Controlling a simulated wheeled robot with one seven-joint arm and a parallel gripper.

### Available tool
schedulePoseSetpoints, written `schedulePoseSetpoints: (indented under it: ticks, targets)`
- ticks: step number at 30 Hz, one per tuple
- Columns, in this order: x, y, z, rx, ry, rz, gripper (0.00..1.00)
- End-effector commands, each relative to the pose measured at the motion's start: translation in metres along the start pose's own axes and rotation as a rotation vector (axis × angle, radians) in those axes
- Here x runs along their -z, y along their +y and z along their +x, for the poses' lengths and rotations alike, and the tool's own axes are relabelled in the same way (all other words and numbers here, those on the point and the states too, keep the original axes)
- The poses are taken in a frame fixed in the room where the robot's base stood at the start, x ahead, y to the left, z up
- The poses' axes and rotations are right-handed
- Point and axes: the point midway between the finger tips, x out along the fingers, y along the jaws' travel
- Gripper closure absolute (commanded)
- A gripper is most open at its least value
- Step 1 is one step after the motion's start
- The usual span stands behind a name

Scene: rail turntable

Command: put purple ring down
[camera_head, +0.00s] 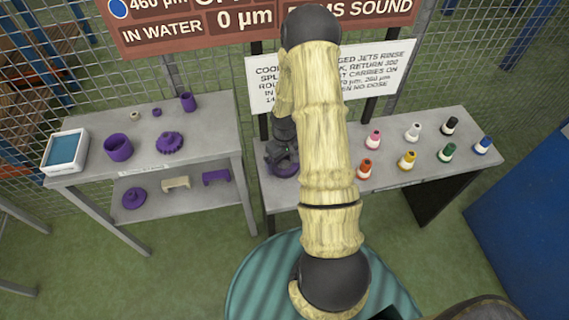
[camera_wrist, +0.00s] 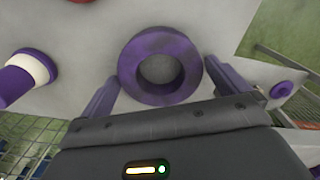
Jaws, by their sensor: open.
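The purple ring (camera_wrist: 160,97) is a thick, flat ring with a round hole, seen from above in the wrist view. It appears to lie flat on the grey table, whose surface shows through the hole. My gripper (camera_wrist: 161,72) is open, with one purple finger at each side of the ring. Whether either finger touches it is hard to tell. In the head view my gripper (camera_head: 283,150) is at the left end of the right table (camera_head: 400,186), partly hidden by my arm. A bit of purple (camera_head: 284,171) shows beneath it.
Several coloured nozzle-like pieces stand on the right table, the pink one (camera_head: 374,140) and red one (camera_head: 365,168) nearest. The left table (camera_head: 85,178) holds purple parts and a blue-topped white box (camera_head: 65,150). A sign (camera_head: 385,75) stands behind.

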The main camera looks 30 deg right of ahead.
Motion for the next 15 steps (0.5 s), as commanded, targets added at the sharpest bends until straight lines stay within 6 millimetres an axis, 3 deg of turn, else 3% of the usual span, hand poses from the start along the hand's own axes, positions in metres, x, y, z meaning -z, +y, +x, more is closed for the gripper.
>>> schedulePoseSetpoints:
  ticks: [5, 12, 15]
  targets:
    - [0.0, 0.0, -0.0002, 0.0, 0.0, 0.0, 0.0]
    - [-0.0001, 0.0001, -0.0002, 0.0, 0.0, 0.0, 0.44]
    - [0.0002, 0.0002, -0.0007, 0.0, 0.001, 0.0, 0.49]
